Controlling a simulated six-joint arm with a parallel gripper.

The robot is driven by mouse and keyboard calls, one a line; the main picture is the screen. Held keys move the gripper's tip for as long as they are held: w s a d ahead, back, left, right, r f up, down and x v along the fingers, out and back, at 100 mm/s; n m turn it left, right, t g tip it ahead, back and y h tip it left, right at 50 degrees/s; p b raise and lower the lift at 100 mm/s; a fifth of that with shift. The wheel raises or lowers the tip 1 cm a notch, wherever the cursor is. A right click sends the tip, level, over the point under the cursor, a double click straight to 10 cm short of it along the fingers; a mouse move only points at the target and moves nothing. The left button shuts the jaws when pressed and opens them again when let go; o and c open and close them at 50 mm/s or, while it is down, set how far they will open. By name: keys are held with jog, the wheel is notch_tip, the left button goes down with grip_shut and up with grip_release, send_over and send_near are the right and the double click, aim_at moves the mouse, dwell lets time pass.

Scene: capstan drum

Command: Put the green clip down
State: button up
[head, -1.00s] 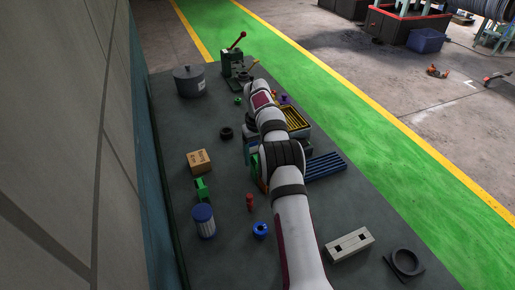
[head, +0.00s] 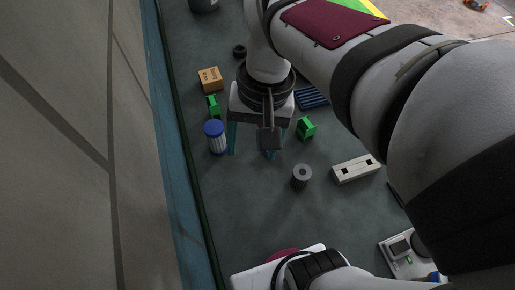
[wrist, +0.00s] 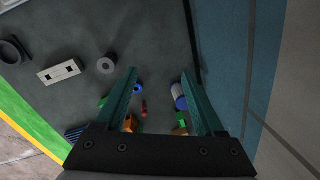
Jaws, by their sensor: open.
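Two green pieces lie on the dark table in the head view; I cannot tell which is the green clip. One green piece (head: 306,128) lies right of my gripper, and it seems to show in the wrist view (wrist: 103,102) outside the left finger. The other green piece (head: 212,107) lies left, between the cardboard box and the blue-lidded jar; it also shows in the wrist view (wrist: 182,117). My gripper (head: 250,152) points down above the table, its teal fingers spread apart. In the wrist view nothing is held between the fingers (wrist: 158,73).
A blue-lidded jar (head: 216,138) and a cardboard box (head: 210,79) stand left of my gripper. A grey cylinder (head: 301,177) and white block (head: 355,168) stand right. A blue part (wrist: 138,88) and red peg (wrist: 144,107) lie below. The near left table is clear.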

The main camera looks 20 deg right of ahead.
jog(key=shift+m, duration=0.6)
jog(key=s+f, duration=0.1)
jog(key=s, duration=0.2)
jog(key=s+a+f, duration=0.1)
jog(key=s+f, duration=0.1)
jog(key=s, duration=0.1)
jog(key=s+f, duration=0.1)
jog(key=s, duration=0.3)
jog(key=shift+a+f, duration=0.35)
jog(key=shift+a, duration=0.05)
jog(key=shift+c, duration=1.3)
